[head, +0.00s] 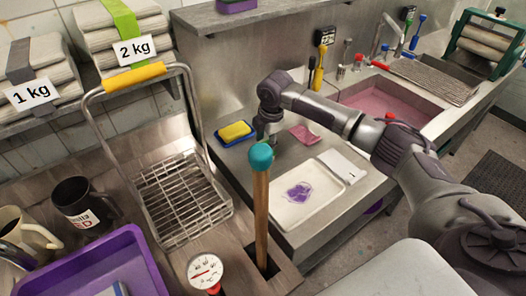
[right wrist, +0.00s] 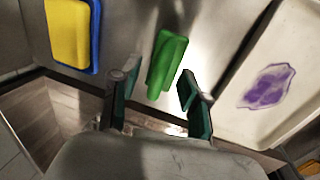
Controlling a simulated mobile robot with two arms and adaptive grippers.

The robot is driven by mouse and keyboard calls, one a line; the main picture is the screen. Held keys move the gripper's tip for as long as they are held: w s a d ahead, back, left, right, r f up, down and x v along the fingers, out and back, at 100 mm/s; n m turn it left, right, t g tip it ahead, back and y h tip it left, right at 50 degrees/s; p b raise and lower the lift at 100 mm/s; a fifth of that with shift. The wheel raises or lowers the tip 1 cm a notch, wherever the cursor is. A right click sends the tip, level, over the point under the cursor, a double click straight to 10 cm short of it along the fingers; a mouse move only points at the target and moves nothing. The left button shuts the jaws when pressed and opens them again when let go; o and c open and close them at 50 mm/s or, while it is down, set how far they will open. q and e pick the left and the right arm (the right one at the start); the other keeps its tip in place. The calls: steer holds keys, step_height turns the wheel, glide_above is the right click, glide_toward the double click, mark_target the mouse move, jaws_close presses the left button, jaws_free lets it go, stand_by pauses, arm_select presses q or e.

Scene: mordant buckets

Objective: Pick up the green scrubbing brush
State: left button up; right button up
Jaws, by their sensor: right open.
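The green scrubbing brush (right wrist: 167,62) lies on the steel counter in the right wrist view, between and just beyond my right gripper's fingertips. My right gripper (right wrist: 153,88) is open, with one finger to each side of the brush's near end and nothing held. In the head view my right gripper (head: 266,135) points down at the counter, between the yellow sponge and the pink cloth. I cannot make out the brush there; the gripper seems to hide it. My left gripper is not in view.
A yellow sponge (head: 235,131) sits in a blue dish left of the gripper. A pink cloth (head: 304,134) lies to its right. A white tray with a purple stain (head: 290,216) and a teal-topped wooden stick (head: 261,205) stand nearer. A sink (head: 385,102) is behind.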

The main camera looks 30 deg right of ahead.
steer(key=shift+w+f, duration=0.25)
steer(key=shift+f, duration=0.75)
jaws_close()
steer(key=shift+r, duration=0.15)
steer(key=shift+r+b, duration=0.3)
steer(key=shift+r, duration=0.25)
step_height(320, 180, up, 2)
steer(key=shift+r+b, duration=0.25)
steer(key=shift+b, duration=0.25)
steer(key=s+d+r+b, duration=0.2)
steer(key=s+r, duration=0.5)
steer(key=s, duration=0.4)
steer(key=shift+s+d, duration=0.15)
steer(key=shift+d, duration=0.45)
steer(key=shift+a+r, duration=0.1)
steer(key=shift+r, duration=0.05)
